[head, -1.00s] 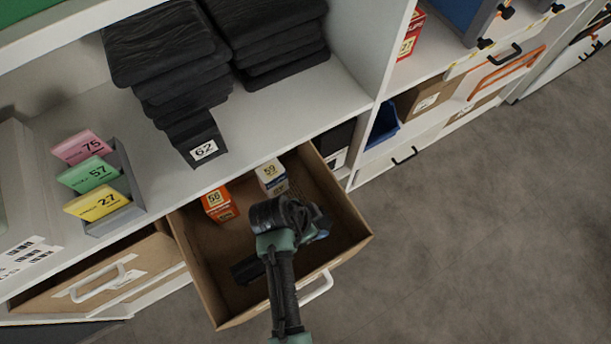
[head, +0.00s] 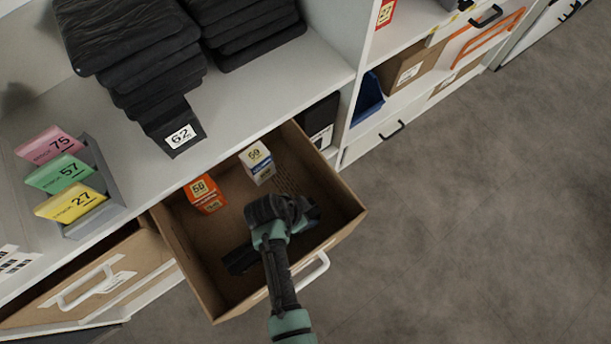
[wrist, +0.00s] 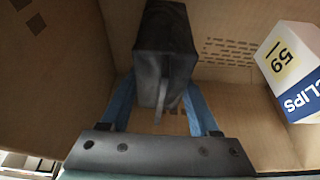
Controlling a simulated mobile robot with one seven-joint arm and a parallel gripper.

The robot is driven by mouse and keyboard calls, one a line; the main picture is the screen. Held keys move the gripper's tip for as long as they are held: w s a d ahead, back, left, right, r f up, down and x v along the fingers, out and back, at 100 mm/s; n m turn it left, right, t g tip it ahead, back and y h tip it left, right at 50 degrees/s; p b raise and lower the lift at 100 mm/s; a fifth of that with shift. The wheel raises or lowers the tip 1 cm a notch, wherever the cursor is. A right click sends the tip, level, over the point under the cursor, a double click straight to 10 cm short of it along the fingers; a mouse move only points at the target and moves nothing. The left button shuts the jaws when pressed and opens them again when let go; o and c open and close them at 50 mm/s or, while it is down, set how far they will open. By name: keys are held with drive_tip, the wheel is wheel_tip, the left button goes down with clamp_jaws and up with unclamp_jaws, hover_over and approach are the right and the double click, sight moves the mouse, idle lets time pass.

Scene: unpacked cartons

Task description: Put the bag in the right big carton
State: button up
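The right big carton (head: 185,268) is pulled out of the shelf like a drawer, its top open and a white handle on its front. My gripper (wrist: 162,95) points down inside it. In the wrist view the bag (wrist: 165,45) is a dark, box-like shape with a thin strap or tab on the near side. It sits between the blue fingers, which appear to press on both its sides. I cannot tell whether its base touches the carton floor.
An orange box (head: 207,194) and a white-blue box (head: 257,162) marked 59 stand at the carton's back. Another carton (head: 85,285) is on the left. Black stacked items (head: 150,60) and coloured cards (head: 62,173) are on the shelf above. Floor is clear on the right.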

drive_tip(key=o, duration=0.5)
drive_tip(key=shift+c, duration=0.2)
drive_tip(key=shift+a+r+p, duration=0.1)
drive_tip(key=shift+r+p, duration=0.3)
drive_tip(key=shift+r, duration=0.15)
drive_tip(key=p+v, duration=0.3)
drive_tip(key=v, duration=0.8)
drive_tip(key=shift+s, duration=0.15)
drive_tip(key=shift+r+p, duration=0.15)
drive_tip(key=shift+p, duration=0.2)
